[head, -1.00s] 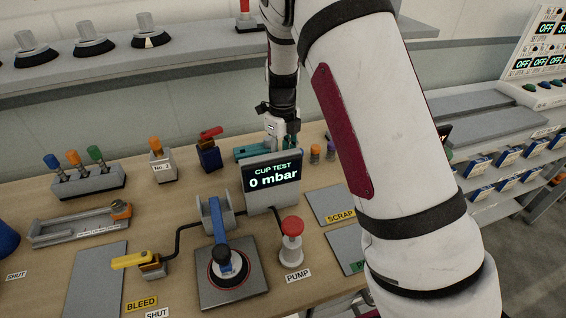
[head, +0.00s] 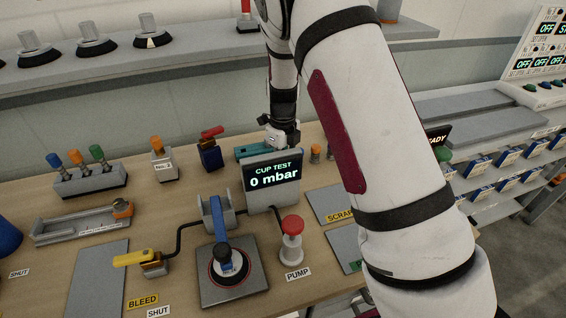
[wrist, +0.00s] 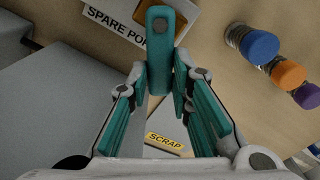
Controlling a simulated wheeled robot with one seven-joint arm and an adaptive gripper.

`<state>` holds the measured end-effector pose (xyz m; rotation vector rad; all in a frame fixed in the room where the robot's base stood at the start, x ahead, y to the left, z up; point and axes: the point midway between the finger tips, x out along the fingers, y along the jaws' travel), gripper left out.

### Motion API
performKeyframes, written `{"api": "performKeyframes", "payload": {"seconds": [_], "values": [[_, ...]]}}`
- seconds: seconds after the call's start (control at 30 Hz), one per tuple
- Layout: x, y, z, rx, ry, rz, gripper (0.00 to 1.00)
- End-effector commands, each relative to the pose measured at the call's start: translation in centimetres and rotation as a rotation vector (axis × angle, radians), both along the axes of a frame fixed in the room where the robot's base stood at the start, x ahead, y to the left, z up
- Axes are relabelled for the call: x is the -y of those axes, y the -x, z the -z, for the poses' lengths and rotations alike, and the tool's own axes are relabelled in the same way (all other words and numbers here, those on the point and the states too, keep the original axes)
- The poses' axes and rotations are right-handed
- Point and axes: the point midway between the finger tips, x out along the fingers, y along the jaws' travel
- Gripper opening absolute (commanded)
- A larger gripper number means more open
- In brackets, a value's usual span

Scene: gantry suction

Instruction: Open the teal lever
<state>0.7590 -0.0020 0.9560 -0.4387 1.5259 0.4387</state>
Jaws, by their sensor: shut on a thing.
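The teal lever (wrist: 160,50) stands between my fingertips in the wrist view, its rounded end toward the top of the picture. My gripper (wrist: 161,78), with teal-faced fingers, is shut on the lever, one finger on each side. Part of a brass-coloured body (wrist: 172,18) shows beyond the lever, beside a label reading SPARE PO, its end covered. In the head view a teal part (head: 250,151) shows just behind the CUP TEST display. My gripper (head: 281,138) is there too, with its fingertips hidden by the display.
The CUP TEST display (head: 272,175) reads 0 mbar and stands in front of my gripper. Blue (wrist: 258,46), orange (wrist: 288,75) and purple (wrist: 307,96) capped items stand to the right in the wrist view. A red-handled valve (head: 210,150) stands left of the lever.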

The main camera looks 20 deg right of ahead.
Motion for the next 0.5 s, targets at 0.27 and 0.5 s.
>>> {"api": "performKeyframes", "payload": {"seconds": [0.27,0.5], "values": [[0.15,-0.14,0.02,0.0,0.0,-0.042,0.0],[0.65,-0.62,0.05,0.002,-0.001,-0.184,0.0]]}}
